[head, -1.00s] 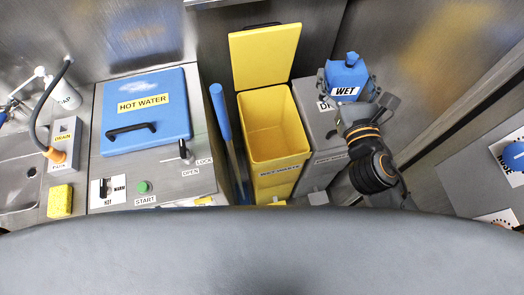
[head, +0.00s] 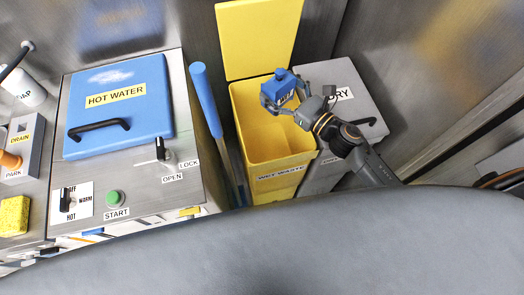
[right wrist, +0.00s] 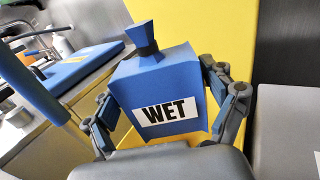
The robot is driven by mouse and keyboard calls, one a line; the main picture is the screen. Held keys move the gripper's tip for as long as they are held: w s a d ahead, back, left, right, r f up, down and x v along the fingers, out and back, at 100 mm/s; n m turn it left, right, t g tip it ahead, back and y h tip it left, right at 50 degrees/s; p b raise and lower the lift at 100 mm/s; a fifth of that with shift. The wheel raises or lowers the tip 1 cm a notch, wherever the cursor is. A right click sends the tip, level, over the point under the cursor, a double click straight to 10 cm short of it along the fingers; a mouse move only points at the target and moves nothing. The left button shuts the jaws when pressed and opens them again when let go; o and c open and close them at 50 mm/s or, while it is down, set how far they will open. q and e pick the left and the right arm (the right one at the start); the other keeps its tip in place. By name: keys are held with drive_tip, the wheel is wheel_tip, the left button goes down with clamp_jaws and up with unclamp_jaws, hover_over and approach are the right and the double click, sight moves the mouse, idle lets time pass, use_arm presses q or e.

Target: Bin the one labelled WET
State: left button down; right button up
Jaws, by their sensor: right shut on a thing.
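The blue block-shaped container labelled WET (right wrist: 168,82) is held upright between the fingers of my right gripper (head: 284,94). In the head view this blue container (head: 281,86) is over the mouth of the open yellow bin (head: 246,142), near its right side. The bin's front carries a label that seems to read WET WASTE, and its yellow lid (head: 256,38) stands open at the back. I cannot tell how high the container is above the rim. My left gripper is not in view.
A grey bin with a closed lid labelled DRY (head: 366,112) stands right of the yellow bin. A blue-handled pole (head: 206,98) leans at its left. Further left is a counter with a blue HOT WATER lid (head: 118,112). A grey wall closes off the back.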

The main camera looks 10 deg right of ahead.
sight(284, 104)
wheel_tip(284, 104, down, 5)
drive_tip(key=b, duration=0.3)
drive_tip(key=o, duration=1.1)
drive_tip(key=v, duration=1.2)
